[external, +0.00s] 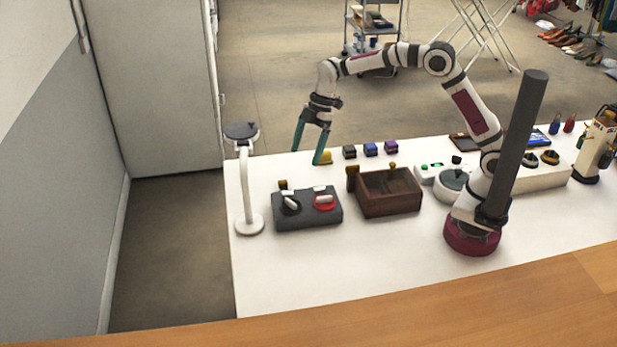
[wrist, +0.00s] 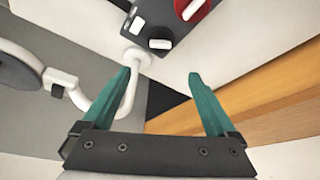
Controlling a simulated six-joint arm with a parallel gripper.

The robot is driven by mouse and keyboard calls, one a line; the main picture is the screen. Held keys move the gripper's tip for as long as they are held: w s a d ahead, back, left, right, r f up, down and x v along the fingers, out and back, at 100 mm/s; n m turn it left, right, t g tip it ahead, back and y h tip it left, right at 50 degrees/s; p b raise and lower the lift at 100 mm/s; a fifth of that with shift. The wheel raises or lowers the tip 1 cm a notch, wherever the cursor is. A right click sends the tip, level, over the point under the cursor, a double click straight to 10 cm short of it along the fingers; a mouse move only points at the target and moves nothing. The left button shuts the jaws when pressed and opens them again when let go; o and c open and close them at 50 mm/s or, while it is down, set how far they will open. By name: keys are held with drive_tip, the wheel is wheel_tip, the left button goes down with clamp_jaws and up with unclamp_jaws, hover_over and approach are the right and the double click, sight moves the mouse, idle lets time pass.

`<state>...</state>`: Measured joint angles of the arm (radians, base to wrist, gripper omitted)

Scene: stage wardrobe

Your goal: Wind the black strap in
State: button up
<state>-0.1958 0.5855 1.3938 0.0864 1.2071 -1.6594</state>
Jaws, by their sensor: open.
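A dark grey box (external: 307,216) stands at the left of the white table. On its top are a black round part (external: 290,207) with a white handle (external: 291,200) and a red round part (external: 325,203) with a white handle of its own. I cannot make out a loose length of black strap. My gripper (external: 306,157) is open and empty, teal fingers pointing down, above the table's back left area behind the box. In the wrist view, the box (wrist: 165,14) lies beyond the fingertips of my gripper (wrist: 159,73), apart from them.
A white curved stand (external: 246,185) with a dark round head is left of the box. A brown wooden box (external: 390,203) is to its right. The table's front left is clear.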

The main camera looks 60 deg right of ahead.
sight(291, 201)
drive_tip(key=x, duration=1.5)
drive_tip(key=shift+s+f, duration=0.1)
drive_tip(key=shift+f, duration=0.05)
drive_tip(key=shift+c, duration=0.3)
drive_tip(key=c, duration=1.3)
